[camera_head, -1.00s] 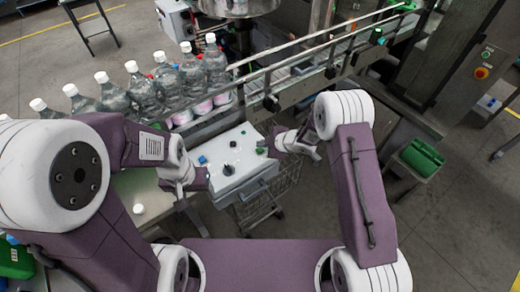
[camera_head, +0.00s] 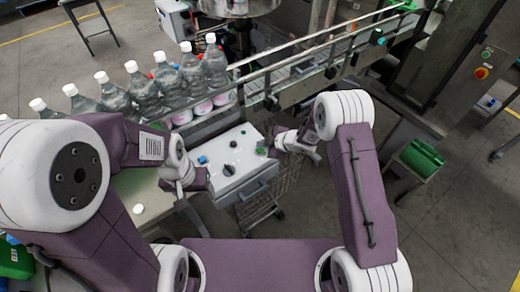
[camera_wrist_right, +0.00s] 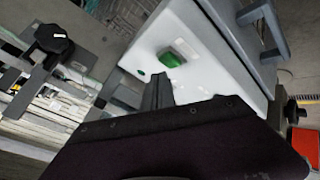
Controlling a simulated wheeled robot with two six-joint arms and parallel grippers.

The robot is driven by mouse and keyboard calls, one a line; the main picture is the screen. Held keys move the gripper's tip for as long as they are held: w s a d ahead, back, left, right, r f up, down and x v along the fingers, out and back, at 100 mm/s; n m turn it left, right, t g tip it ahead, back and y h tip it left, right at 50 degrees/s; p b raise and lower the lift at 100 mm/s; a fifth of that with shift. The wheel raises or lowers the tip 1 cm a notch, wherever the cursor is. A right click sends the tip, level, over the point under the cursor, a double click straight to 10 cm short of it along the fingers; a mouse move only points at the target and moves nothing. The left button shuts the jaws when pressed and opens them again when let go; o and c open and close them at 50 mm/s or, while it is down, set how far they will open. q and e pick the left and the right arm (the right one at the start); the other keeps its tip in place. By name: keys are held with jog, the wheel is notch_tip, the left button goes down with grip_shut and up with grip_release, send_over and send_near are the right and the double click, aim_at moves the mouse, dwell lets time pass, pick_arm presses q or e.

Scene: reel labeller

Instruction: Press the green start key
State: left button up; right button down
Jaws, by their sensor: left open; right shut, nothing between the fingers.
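The green start key (camera_head: 261,151) sits on the right part of the white top of a control box (camera_head: 228,170). In the right wrist view the green key (camera_wrist_right: 172,57) is a raised block on the white face, with a small green dot beside it. My right gripper (camera_head: 272,146) is at the box's right edge, close to the key. Its shut fingers (camera_wrist_right: 158,84) point toward the key in the wrist view and appear just short of it; exact contact cannot be told. My left gripper (camera_head: 204,180) is at the box's left side, empty.
A blue key (camera_head: 202,160) and a black knob (camera_head: 229,169) share the box top. Clear bottles (camera_head: 144,90) stand in a row behind, beside the conveyor rail (camera_head: 300,52). A wire cart (camera_head: 262,209) is under the box. A green bin (camera_head: 422,157) stands right.

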aim_at(262, 151)
jog(key=shift+f+b, duration=0.3)
jog(key=shift+f, duration=0.1)
jog(key=shift+f+b, duration=0.45)
jog(key=shift+f, duration=0.05)
dwell(0.4)
dwell(0.4)
jog(key=shift+r+p, duration=0.8)
jog(key=shift+r, duration=0.1)
notch_tip(262, 151, up, 5)
jog(key=p, duration=0.4)
jog(key=shift+r, duration=0.1)
dwell(0.3)
